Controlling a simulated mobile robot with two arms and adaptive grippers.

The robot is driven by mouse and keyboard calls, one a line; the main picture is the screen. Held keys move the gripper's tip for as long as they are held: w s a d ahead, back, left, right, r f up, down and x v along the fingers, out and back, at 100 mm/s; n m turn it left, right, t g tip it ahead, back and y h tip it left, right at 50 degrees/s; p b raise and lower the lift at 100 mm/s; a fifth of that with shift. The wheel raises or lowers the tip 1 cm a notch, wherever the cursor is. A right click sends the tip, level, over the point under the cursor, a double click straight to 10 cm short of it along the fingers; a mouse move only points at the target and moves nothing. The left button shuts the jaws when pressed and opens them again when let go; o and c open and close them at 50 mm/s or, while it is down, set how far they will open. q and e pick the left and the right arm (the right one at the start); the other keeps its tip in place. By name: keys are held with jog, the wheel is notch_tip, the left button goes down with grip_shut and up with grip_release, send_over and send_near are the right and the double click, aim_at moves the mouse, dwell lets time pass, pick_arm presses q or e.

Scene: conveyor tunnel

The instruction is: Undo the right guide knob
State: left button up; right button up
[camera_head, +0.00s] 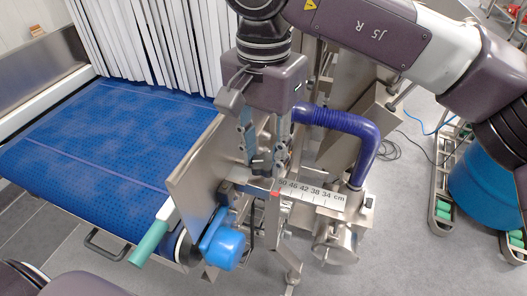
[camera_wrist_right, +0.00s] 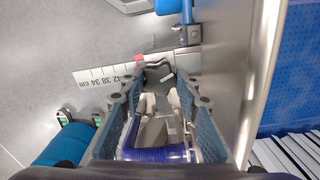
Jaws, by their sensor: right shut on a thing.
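My right gripper (camera_head: 265,160) points down beside the steel side plate of the conveyor. In the right wrist view, its fingers (camera_wrist_right: 157,75) are around a dark grey knob (camera_wrist_right: 157,69), and it is shut on it. In the head view the knob is mostly hidden between the fingertips. A white scale (camera_head: 315,192) marked in cm, with a red pointer (camera_head: 275,194), lies just below the fingertips. It also shows in the right wrist view (camera_wrist_right: 103,76). My left gripper is out of view.
A blue belt (camera_head: 100,130) runs left of the steel plate (camera_head: 192,178), under a white strip curtain (camera_head: 145,45). A purple hose (camera_head: 345,122) curves close right of the gripper. A teal handle (camera_head: 150,242) and blue housing (camera_head: 222,245) stand in front. A blue drum (camera_head: 492,185) stands right.

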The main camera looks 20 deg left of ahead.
aim_at(264, 161)
jog(key=n, duration=0.5)
jog(key=shift+w+r+n, duration=0.1)
jog(key=shift+r+n, duration=0.1)
jog(key=shift+n, duration=0.1)
jog(key=n, duration=0.5)
jog(key=shift+p, duration=0.4)
jog(key=shift+n, duration=0.4)
jog(key=o, duration=1.2)
jog(key=shift+f, duration=0.1)
jog(key=shift+c, duration=0.2)
notch_tip(264, 161, up, 12)
